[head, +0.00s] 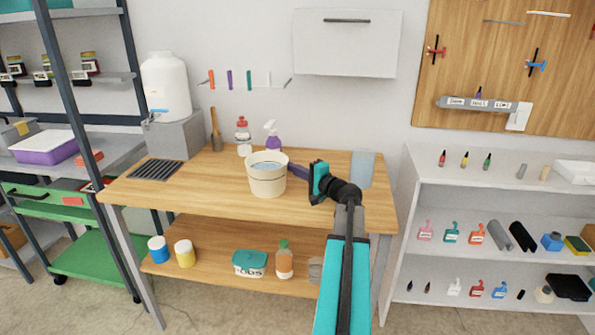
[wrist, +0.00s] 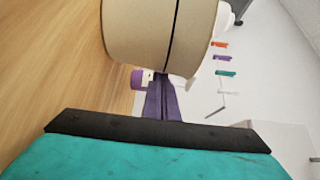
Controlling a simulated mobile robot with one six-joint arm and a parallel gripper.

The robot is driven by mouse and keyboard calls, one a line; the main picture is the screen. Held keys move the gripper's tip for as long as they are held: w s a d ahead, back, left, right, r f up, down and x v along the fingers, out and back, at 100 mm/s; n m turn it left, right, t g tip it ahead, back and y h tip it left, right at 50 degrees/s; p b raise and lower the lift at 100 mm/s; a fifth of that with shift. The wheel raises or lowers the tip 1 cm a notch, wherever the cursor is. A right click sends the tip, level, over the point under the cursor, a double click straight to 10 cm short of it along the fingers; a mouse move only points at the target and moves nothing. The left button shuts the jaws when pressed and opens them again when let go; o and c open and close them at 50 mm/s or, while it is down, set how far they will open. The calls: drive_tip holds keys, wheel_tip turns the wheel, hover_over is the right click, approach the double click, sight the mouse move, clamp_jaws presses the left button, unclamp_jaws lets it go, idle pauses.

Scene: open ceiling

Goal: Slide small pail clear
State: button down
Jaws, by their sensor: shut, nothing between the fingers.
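The small pail (head: 267,182) is cream with a thin dark band and stands upright near the middle of the wooden tabletop, with pale blue liquid inside. In the wrist view the pail (wrist: 130,35) fills the upper middle. My gripper (head: 291,168) is at the pail's right side, its purple fingers shut with nothing between them and pointing at the pail. The fingertips (wrist: 163,78) also show in the wrist view, just below the pail wall. I cannot tell whether they touch it.
On the workbench (head: 215,185), a purple spray bottle (head: 273,140) and a white bottle with a red cap (head: 243,140) stand behind the pail. A dark drain grate (head: 157,172) lies at left, a translucent container (head: 363,168) at right. Bare wood lies left and in front.

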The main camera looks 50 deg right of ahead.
sight(285, 170)
drive_tip(key=shift+w+a+b, duration=0.25)
drive_tip(key=shift+a+b, duration=0.1)
drive_tip(key=shift+a, duration=0.4)
drive_tip(key=shift+w+a+b, duration=0.2)
drive_tip(key=shift+a+b, duration=0.1)
drive_tip(key=shift+a, duration=0.45)
drive_tip(key=shift+d, duration=0.15)
drive_tip(key=shift+s+d+b, duration=0.2)
drive_tip(key=shift+d+b, duration=0.05)
drive_tip(key=shift+d, duration=0.45)
drive_tip(key=shift+s+d+b, duration=0.2)
drive_tip(key=shift+d+b, duration=0.05)
drive_tip(key=shift+d, duration=0.45)
drive_tip(key=shift+s+d, duration=0.4)
drive_tip(key=shift+d, duration=0.1)
drive_tip(key=s, duration=0.6)
drive_tip(key=s+a+b, duration=0.1)
drive_tip(key=s, duration=0.2)
drive_tip(key=shift+s, duration=0.35)
